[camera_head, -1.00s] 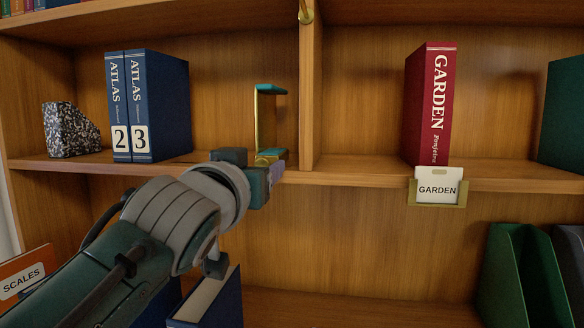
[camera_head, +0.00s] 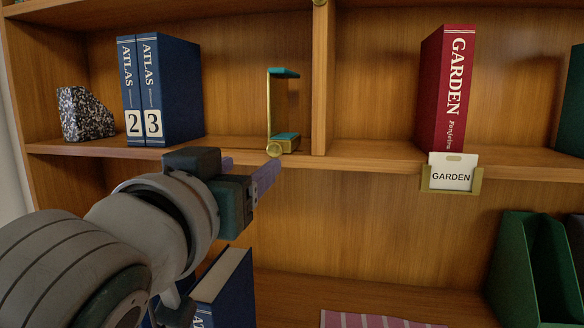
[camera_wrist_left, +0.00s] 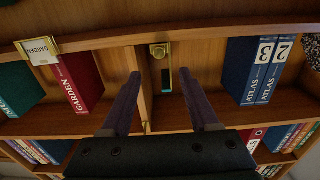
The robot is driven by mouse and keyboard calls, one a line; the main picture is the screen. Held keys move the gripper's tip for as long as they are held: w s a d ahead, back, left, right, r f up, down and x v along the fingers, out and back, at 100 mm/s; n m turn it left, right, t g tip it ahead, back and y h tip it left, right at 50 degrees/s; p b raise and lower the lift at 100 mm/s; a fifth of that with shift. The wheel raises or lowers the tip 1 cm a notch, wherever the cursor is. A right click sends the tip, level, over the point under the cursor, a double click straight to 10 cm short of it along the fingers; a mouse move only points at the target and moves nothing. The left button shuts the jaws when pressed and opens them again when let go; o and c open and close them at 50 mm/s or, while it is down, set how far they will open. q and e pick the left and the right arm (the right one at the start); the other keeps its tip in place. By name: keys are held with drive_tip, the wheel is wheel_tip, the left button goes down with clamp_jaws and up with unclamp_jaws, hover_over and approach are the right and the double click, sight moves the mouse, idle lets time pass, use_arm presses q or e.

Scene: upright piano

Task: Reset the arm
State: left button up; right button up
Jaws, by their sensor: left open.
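My left gripper (camera_head: 264,178) is in front of the shelf, below and left of the brass-and-teal bracket (camera_head: 285,143) that stands by the upright divider. In the left wrist view my left gripper (camera_wrist_left: 160,82) shows two separated fingers with nothing held between them. That view is upside down, and the bracket (camera_wrist_left: 166,82) appears beyond the gap, apart from the fingers. My right gripper is not in view.
Blue atlas volumes (camera_head: 172,92) and a speckled stone block (camera_head: 85,115) stand at left. A red garden book (camera_head: 450,90) stands right, above a garden label (camera_head: 451,177). Below are a blue book (camera_head: 228,290), a green file holder (camera_head: 520,270) and pink striped cloth (camera_head: 370,319).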

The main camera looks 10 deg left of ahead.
use_arm(q)
drive_tip(key=shift+f, duration=0.1)
drive_tip(key=s+a+f+g+y+p, duration=0.1)
drive_tip(key=s+a+f+g+p, duration=0.35)
drive_tip(key=s+f+g, duration=0.5)
drive_tip(key=s+a+f+m+g+p, duration=0.1)
drive_tip(key=s+f+g, duration=0.1)
drive_tip(key=s, duration=0.7)
drive_tip(key=s+a+f+g+p, duration=0.1)
drive_tip(key=s+f+g, duration=0.1)
drive_tip(key=s, duration=0.7)
wheel_tip(320, 180, up, 38)
drive_tip(key=s+p, duration=0.1)
drive_tip(key=p, duration=3.7)
drive_tip(key=shift+d+f+m+g+h, duration=0.2)
drive_tip(key=shift+d+m+g+h, duration=0.1)
drive_tip(key=shift+g, duration=0.15)
drive_tip(key=shift+a, duration=0.1)
